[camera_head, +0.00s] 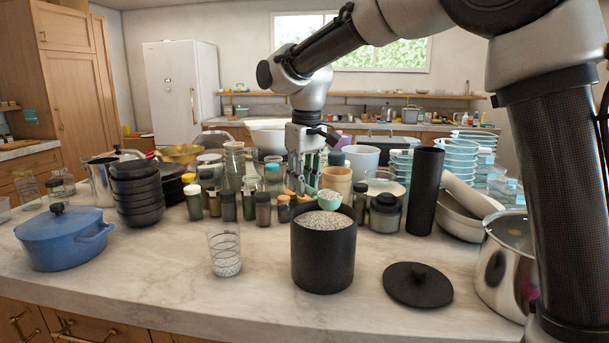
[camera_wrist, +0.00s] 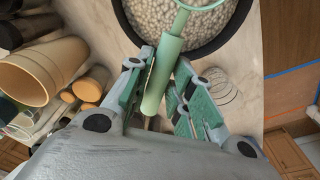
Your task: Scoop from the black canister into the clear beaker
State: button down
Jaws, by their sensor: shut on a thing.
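The black canister (camera_head: 323,262) stands upright and open on the marble island, filled nearly to the rim with pale granules; its dark rim shows in the wrist view (camera_wrist: 228,38). My gripper (camera_head: 300,190) is shut on the handle of a mint-green scoop (camera_head: 329,205), seen clearly in the wrist view (camera_wrist: 163,75). The scoop's bowl is over the canister mouth and holds pale granules; whether it touches those below I cannot tell. The clear beaker (camera_head: 224,246) stands left of the canister with some granules at its bottom. Its faint outline shows in the wrist view (camera_wrist: 217,85).
A black lid (camera_head: 417,285) lies right of the canister. Several jars, a tan cup (camera_head: 337,181) and a tall black cylinder (camera_head: 424,191) crowd behind. A blue pot (camera_head: 65,238) is at left, a steel pot (camera_head: 505,265) at right. Counter around the beaker's front is clear.

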jog(key=shift+f+g+h, duration=0.3)
jog(key=shift+g, duration=0.1)
jog(key=shift+r, duration=2.05)
jog(key=shift+w, duration=0.1)
dwell(0.5)
